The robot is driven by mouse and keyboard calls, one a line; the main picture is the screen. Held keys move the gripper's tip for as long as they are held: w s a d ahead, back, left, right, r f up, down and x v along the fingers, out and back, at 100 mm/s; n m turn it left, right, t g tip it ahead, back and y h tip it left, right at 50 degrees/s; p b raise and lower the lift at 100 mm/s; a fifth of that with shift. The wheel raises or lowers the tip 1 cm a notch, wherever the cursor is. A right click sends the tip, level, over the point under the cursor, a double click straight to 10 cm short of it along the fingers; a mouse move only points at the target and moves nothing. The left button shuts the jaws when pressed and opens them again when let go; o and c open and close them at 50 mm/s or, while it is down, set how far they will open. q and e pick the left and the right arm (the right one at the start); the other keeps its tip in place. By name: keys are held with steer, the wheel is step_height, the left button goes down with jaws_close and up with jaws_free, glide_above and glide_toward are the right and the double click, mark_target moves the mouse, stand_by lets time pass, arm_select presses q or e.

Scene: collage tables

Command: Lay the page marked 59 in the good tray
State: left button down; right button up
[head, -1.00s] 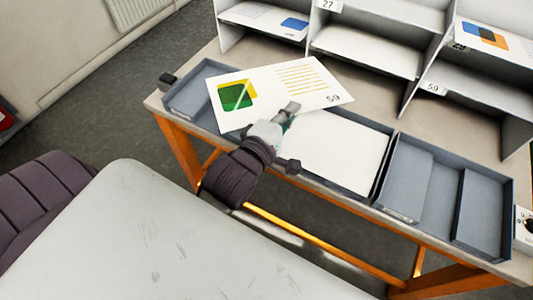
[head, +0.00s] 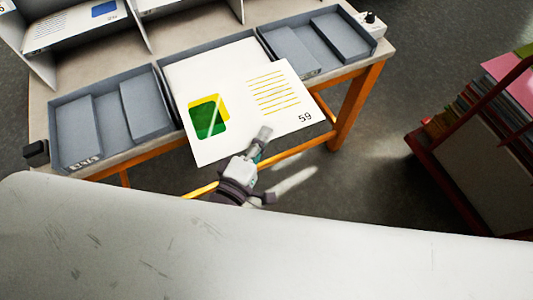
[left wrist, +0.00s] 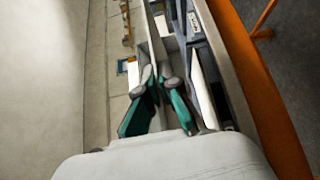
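The page marked 59 (head: 272,97) is white with a green and yellow figure and yellow lines. My left gripper (head: 262,137) is shut on its near edge. The page is held slightly tilted above the front of the middle tray (head: 163,88), overhanging the table's front edge. White sheet material (head: 205,62) lies in that tray, partly hidden by the page. In the left wrist view the gripper (left wrist: 160,82) shows its teal fingers close together, with the page nearly edge-on. My right gripper is not in view. I cannot read which tray is the good one.
A grey tray with sloped inserts (head: 108,115) stands at left, with an unreadable front label. A similar tray (head: 313,45) stands at right, beside a white box with a black knob (head: 369,20). Shelves (head: 72,30) stand behind. A red-framed rack (head: 480,130) stands on the right.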

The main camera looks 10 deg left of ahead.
mark_target(236, 93)
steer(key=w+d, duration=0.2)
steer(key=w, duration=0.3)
arm_select(q)
steer(key=shift+y, duration=0.3)
steer(key=w+a+f, duration=0.1)
steer(key=w+a+f+b, duration=0.1)
steer(key=w, duration=0.1)
steer(key=shift+w+a+f, duration=0.1)
steer(key=shift+w+f, duration=0.1)
steer(key=w+a+b, duration=0.1)
steer(key=w+a, duration=0.1)
steer(key=w, duration=0.1)
steer(key=w+a+b, duration=0.2)
steer(key=w, duration=0.1)
steer(key=w+a+b, duration=0.1)
steer(key=w+a, duration=0.1)
steer(key=w, duration=0.2)
steer(key=shift+a+f, duration=0.1)
steer(key=shift+a, duration=0.3)
steer(key=shift+f+b, duration=1.4)
steer(key=shift+f, duration=0.65)
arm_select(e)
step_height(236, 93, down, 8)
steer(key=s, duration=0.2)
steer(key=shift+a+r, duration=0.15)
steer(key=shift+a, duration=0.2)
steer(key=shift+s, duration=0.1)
